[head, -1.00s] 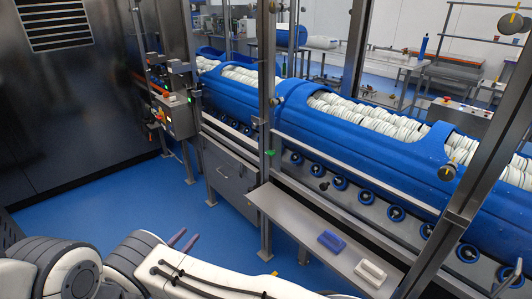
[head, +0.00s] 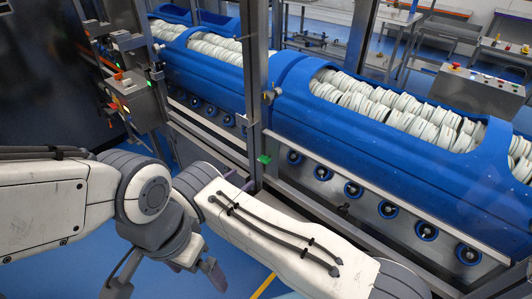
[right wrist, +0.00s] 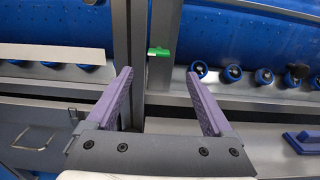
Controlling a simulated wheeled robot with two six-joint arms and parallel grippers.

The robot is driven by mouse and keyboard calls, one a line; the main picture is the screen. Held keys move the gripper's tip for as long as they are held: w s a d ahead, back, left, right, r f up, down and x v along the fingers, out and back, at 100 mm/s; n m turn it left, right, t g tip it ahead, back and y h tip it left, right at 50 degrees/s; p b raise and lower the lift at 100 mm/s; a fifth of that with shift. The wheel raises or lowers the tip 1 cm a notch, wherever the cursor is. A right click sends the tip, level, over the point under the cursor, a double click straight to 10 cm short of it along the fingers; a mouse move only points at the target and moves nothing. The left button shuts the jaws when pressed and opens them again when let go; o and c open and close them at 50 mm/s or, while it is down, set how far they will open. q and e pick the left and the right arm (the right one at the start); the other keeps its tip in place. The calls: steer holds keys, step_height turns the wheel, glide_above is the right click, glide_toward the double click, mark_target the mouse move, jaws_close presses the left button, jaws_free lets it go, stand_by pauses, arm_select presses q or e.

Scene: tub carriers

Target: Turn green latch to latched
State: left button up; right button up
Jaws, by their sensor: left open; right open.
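The green latch (head: 264,159) is a small green handle on a grey metal upright beside the blue machine. My left gripper (head: 166,280) is open and empty, low at the left.
The blue machine (head: 380,145) holds rows of white discs, with round blue-rimmed rollers below. The grey post (head: 253,95) stands in front of it. A control box (head: 133,98) is at the left. A blue block (right wrist: 303,141) lies on a ledge at right.

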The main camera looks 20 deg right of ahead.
mark_target(262, 161)
steer(key=p+x, duration=0.3)
steer(key=x, duration=0.6)
steer(key=shift+w+d+r, duration=0.1)
steer(key=shift+w+d, duration=0.05)
steer(key=shift+w, duration=0.05)
steer(key=shift+w+d, duration=0.35)
steer(key=shift+d, duration=0.15)
